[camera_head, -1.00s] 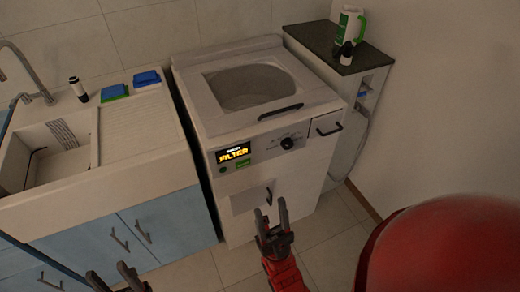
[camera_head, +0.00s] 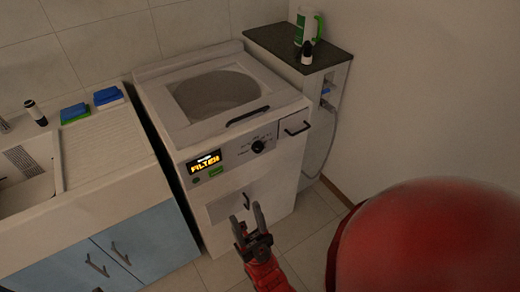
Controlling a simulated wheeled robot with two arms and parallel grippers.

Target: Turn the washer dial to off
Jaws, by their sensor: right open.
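The white washer (camera_head: 225,135) stands in the middle of the view, with a window in its top lid. Its black round dial (camera_head: 258,146) sits on the front panel, right of a lit display (camera_head: 204,161) that reads "FILTER". The dial's pointer is too small to read. My right gripper (camera_head: 249,216) is open and empty, in front of the washer's lower front and below the dial. It appears apart from the dial. My left gripper is out of view.
A sink counter (camera_head: 105,150) with blue cabinets (camera_head: 150,243) stands left of the washer. Sponges and a dark-capped bottle (camera_head: 36,112) are on it. A dark-topped shelf (camera_head: 285,45) holding a green-and-white container (camera_head: 306,25) stands right. Floor shows right of the washer.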

